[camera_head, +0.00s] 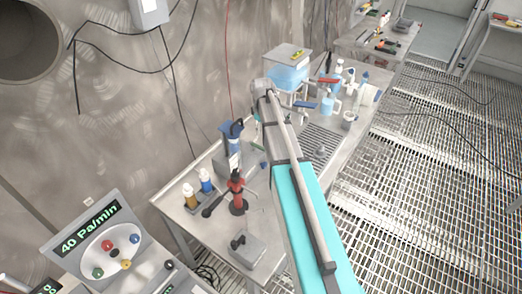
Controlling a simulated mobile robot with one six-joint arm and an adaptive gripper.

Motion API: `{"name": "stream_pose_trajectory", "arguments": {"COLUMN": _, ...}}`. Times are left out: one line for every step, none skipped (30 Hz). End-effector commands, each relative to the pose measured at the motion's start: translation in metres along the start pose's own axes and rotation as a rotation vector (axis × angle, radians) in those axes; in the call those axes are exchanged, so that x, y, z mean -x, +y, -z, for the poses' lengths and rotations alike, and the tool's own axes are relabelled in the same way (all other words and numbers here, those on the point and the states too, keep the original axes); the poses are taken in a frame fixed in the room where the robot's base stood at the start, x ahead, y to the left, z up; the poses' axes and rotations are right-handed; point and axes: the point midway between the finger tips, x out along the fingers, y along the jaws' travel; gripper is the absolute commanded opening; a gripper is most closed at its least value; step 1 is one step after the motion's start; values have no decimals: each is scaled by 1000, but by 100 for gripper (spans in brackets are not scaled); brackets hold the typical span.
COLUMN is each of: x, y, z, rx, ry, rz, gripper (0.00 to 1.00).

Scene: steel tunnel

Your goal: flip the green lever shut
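A narrow green piece (257,134) shows just left of my arm, above the bench. It may be the green lever, but my arm covers most of that spot, and I cannot tell whether it is open or shut. A red lever-like handle (328,81) and a blue one (305,105) stand to the right of my arm. My arm, with a teal link, reaches from the bottom of the picture to a grey joint near the clear tank. My gripper's fingers do not show; they seem hidden behind the arm.
A steel bench (262,235) holds a red-and-black stand (237,195), a blue device (232,142), small bottles (206,181) and a grey block (248,250). A clear tank of blue liquid (288,76) stands behind. Open grating floor (430,210) lies right.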

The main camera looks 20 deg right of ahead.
Motion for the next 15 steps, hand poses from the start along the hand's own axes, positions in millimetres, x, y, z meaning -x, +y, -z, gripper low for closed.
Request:
{"name": "stream_pose_trajectory", "arguments": {"x": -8, "y": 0, "z": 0, "rx": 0, "ry": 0, "rz": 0, "gripper": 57}}
{"name": "stream_pose_trajectory", "arguments": {"x": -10, "y": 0, "z": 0, "rx": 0, "ry": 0, "rz": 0, "gripper": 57}}
{"name": "stream_pose_trajectory", "arguments": {"x": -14, "y": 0, "z": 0, "rx": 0, "ry": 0, "rz": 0, "gripper": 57}}
{"name": "stream_pose_trajectory", "arguments": {"x": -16, "y": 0, "z": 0, "rx": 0, "ry": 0, "rz": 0, "gripper": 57}}
{"name": "stream_pose_trajectory", "arguments": {"x": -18, "y": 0, "z": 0, "rx": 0, "ry": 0, "rz": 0, "gripper": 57}}
{"name": "stream_pose_trajectory", "arguments": {"x": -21, "y": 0, "z": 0, "rx": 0, "ry": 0, "rz": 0, "gripper": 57}}
{"name": "stream_pose_trajectory", "arguments": {"x": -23, "y": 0, "z": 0, "rx": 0, "ry": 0, "rz": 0, "gripper": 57}}
{"name": "stream_pose_trajectory", "arguments": {"x": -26, "y": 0, "z": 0, "rx": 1, "ry": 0, "rz": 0, "gripper": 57}}
{"name": "stream_pose_trajectory", "arguments": {"x": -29, "y": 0, "z": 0, "rx": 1, "ry": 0, "rz": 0, "gripper": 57}}
{"name": "stream_pose_trajectory", "arguments": {"x": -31, "y": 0, "z": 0, "rx": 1, "ry": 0, "rz": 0, "gripper": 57}}
{"name": "stream_pose_trajectory", "arguments": {"x": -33, "y": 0, "z": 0, "rx": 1, "ry": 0, "rz": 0, "gripper": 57}}
{"name": "stream_pose_trajectory", "arguments": {"x": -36, "y": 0, "z": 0, "rx": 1, "ry": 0, "rz": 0, "gripper": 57}}
{"name": "stream_pose_trajectory", "arguments": {"x": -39, "y": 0, "z": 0, "rx": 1, "ry": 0, "rz": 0, "gripper": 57}}
{"name": "stream_pose_trajectory", "arguments": {"x": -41, "y": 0, "z": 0, "rx": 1, "ry": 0, "rz": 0, "gripper": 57}}
{"name": "stream_pose_trajectory", "arguments": {"x": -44, "y": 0, "z": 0, "rx": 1, "ry": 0, "rz": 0, "gripper": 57}}
